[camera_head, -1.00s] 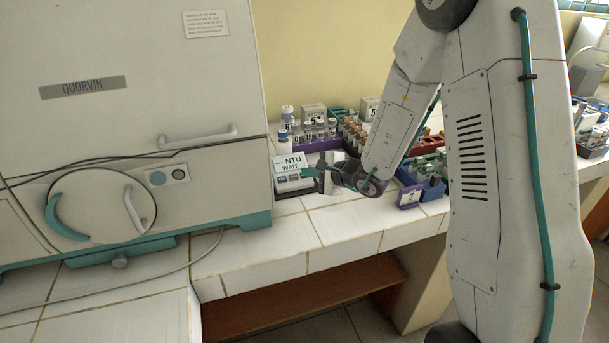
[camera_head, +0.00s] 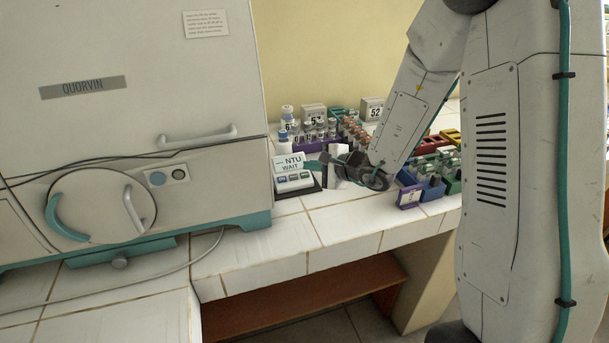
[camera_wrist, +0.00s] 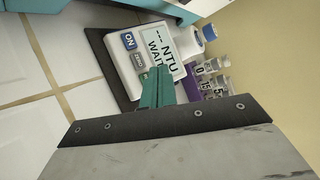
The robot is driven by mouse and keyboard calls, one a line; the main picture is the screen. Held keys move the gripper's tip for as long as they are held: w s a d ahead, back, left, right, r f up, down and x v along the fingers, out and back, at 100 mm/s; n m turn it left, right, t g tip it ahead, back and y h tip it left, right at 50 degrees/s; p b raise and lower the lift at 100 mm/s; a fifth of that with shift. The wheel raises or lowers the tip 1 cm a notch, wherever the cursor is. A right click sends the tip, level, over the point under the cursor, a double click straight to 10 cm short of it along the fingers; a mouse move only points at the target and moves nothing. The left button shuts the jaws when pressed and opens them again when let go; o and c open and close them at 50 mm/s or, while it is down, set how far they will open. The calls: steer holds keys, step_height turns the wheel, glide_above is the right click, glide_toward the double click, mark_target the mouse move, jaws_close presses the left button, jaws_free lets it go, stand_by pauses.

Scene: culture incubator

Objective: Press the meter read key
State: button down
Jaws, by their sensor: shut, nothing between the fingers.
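The meter (camera_head: 293,184) is a small white unit on a dark base on the bench, with a tilted screen (camera_head: 289,163) reading "--- NTU WAIT". Three keys show below the screen in the head view. In the wrist view the blue ON key (camera_wrist: 129,41) and the ZERO key (camera_wrist: 138,59) are clear; the third key (camera_wrist: 144,75) is mostly hidden by my fingers, its label unreadable. My gripper (camera_wrist: 157,76) is shut and empty, its teal fingers over the meter's right side. In the head view my gripper (camera_head: 309,163) is beside the screen's right edge; I cannot tell whether it touches.
The large incubator (camera_head: 130,90) stands left of the meter. Behind are vials in a purple rack (camera_head: 318,146) and number cards. Blue racks (camera_head: 432,188) stand to the right. The bench front (camera_head: 340,222) is clear.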

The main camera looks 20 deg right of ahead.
steer(key=r, duration=0.1)
steer(key=s+r, duration=0.1)
steer(key=shift+s+r, duration=0.15)
steer(key=shift+r, duration=0.15)
stand_by(0.7)
steer(key=s+a+r+n+g+y, duration=0.2)
steer(key=s+a+n+g, duration=0.25)
steer(key=s, duration=0.45)
steer(key=s+a+r+n+g+y, duration=0.25)
steer(key=s+a+n+g, duration=0.2)
steer(key=s, duration=0.45)
steer(key=s+d+r+n+h, duration=0.4)
steer(key=s+d+h, duration=0.1)
steer(key=s, duration=0.4)
steer(key=s+d+r+n+g+h, duration=0.1)
steer(key=s+d+r+n+h, duration=0.3)
steer(key=s, duration=0.5)
steer(key=shift+s+d+r+h, duration=0.2)
steer(key=shift+d+r+h, duration=0.05)
steer(key=shift+d+h, duration=0.9)
